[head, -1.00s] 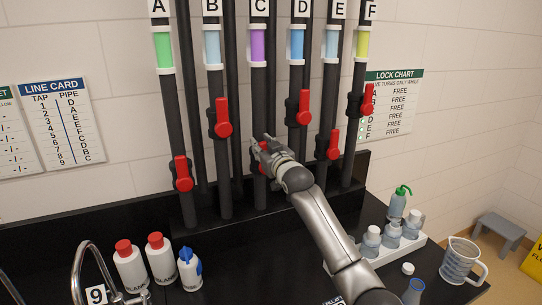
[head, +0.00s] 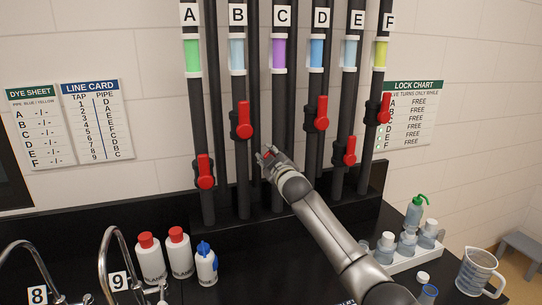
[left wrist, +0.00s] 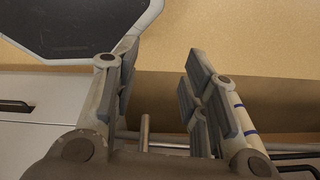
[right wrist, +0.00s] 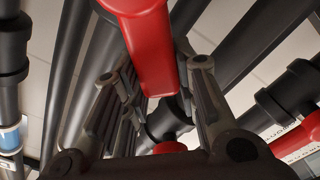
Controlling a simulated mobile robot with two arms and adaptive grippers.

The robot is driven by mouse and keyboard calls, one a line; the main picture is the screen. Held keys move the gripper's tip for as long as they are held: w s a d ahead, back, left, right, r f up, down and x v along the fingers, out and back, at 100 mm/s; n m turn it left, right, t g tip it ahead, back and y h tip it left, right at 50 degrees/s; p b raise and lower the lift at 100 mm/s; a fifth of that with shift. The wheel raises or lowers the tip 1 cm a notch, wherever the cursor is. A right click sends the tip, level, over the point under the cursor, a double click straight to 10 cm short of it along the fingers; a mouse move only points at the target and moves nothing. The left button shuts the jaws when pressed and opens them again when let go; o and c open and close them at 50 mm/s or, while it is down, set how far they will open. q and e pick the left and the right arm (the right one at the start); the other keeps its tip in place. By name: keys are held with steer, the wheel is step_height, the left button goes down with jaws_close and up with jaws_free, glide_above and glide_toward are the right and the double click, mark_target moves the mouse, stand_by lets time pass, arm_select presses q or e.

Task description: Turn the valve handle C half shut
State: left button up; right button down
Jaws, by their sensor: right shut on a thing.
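Valve handle C is a red lever on the dark pipe under label C (head: 282,16), the pipe with the purple band. In the head view it is mostly hidden by my right gripper (head: 266,156); only a bit of red shows between the fingers. In the right wrist view the red handle (right wrist: 150,50) runs down between the fingers of my right gripper (right wrist: 163,75), which is shut on it. The exact angle of the handle is hard to tell. My left gripper (left wrist: 160,75) is open and empty in the left wrist view, away from the pipes.
Red handles A (head: 204,171), B (head: 243,119), D (head: 321,113), E (head: 350,151) and F (head: 384,108) flank pipe C. White bottles (head: 151,258) stand at the front left. A rack of small bottles (head: 400,262) and a jug (head: 478,271) stand right. The lock chart (head: 415,112) reads FREE.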

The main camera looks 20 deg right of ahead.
arm_select(q)
steer(key=shift+s, duration=0.6)
arm_select(e)
steer(key=c, duration=1.1)
jaws_free()
arm_select(q)
steer(key=shift+w, duration=0.3)
arm_select(e)
steer(key=s, duration=1.2)
steer(key=shift+a, duration=0.4)
